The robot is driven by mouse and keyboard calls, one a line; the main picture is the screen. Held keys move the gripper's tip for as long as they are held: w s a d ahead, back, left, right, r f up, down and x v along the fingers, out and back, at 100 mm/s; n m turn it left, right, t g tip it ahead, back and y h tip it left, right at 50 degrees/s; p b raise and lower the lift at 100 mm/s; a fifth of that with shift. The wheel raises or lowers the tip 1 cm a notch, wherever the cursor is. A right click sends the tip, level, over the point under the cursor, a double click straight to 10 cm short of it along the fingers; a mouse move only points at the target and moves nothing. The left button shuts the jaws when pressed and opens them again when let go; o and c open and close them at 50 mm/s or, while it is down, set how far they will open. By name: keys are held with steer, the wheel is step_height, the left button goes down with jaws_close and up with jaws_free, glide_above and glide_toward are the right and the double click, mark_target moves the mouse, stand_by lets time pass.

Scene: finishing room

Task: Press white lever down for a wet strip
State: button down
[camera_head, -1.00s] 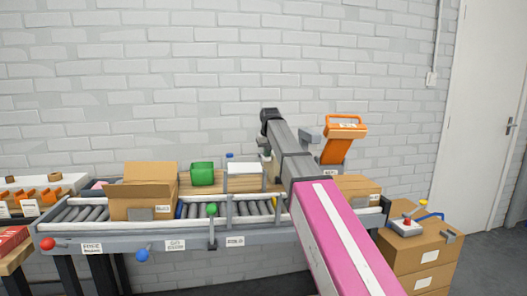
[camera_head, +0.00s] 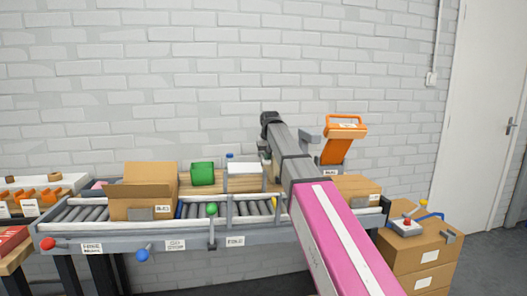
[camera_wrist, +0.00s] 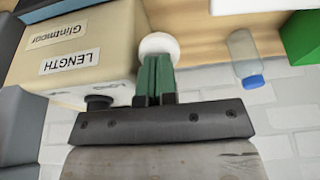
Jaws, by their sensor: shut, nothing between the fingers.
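The white lever's round knob (camera_wrist: 158,45) shows in the wrist view, right at the tips of my gripper (camera_wrist: 156,62). My gripper's green fingers are shut together with nothing between them. The tips overlap the knob's near edge; I cannot tell whether they touch it. The knob is beside a beige machine (camera_wrist: 92,50) with labels reading "LENGTH" and "Glintmoor". The rest of the lever is hidden. In the head view my arm hides the gripper and most of the machine; no wet strip can be made out.
A clear bottle with a blue cap (camera_wrist: 248,62) is right of the knob, and a green object (camera_wrist: 302,35) is farther right. In the head view an open carton (camera_head: 145,195), a green block (camera_head: 202,173) and an orange device (camera_head: 342,140) are around the conveyor bench.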

steer(key=shift+f, duration=0.15)
steer(key=shift+s+f, duration=0.1)
steer(key=shift+f, duration=0.9)
stand_by(0.9)
steer(key=shift+f, duration=0.15)
step_height(320, 180, up, 11)
steer(key=w, duration=0.2)
steer(key=shift+a, duration=0.2)
stand_by(1.2)
steer(key=shift+w, duration=0.1)
stand_by(0.6)
